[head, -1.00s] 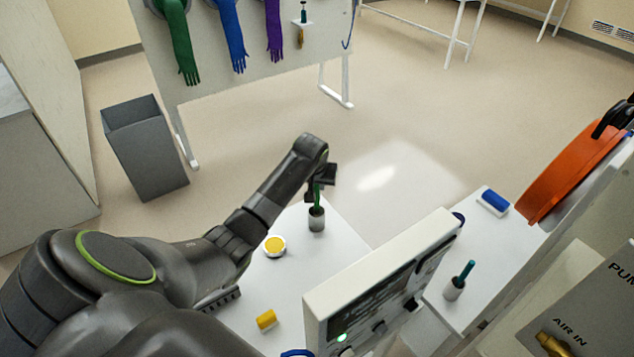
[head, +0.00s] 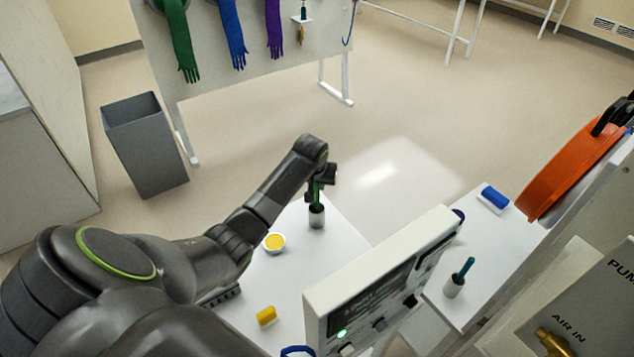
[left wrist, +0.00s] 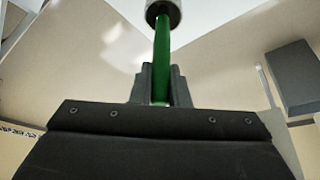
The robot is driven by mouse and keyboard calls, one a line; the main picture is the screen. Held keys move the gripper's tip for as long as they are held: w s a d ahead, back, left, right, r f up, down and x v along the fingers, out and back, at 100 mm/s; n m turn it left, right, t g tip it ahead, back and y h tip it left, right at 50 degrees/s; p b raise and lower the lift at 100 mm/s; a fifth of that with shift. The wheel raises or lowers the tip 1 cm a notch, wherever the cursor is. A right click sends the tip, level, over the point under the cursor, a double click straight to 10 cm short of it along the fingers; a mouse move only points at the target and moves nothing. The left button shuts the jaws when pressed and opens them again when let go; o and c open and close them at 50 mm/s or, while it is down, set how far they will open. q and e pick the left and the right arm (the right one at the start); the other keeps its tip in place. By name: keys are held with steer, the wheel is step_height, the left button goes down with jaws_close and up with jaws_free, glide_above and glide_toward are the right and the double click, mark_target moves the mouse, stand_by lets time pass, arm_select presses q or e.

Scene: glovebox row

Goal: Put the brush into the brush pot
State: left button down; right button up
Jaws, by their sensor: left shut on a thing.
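My left gripper (head: 319,188) is shut on the green handle of a brush (head: 318,194). The brush stands roughly upright over a grey-white brush pot (head: 316,217) on the white table. Its lower end reaches the pot's mouth and looks to be inside it; how deep is hidden. In the left wrist view the green handle (left wrist: 162,62) runs from between the fingers (left wrist: 160,88) to the pot's dark opening (left wrist: 163,12). My right gripper is not in view.
A yellow-topped round dish (head: 274,242) and a yellow block (head: 266,316) lie on the same table (head: 290,275). A white control panel (head: 385,275) stands to the right. Beyond it are another pot (head: 453,287) with a teal brush (head: 465,268) and a blue block (head: 494,198).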

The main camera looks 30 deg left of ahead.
arm_select(q)
steer(key=c, duration=1.3)
jaws_free()
steer(key=shift+r+p, duration=0.65)
steer(key=shift+r, duration=3.9)
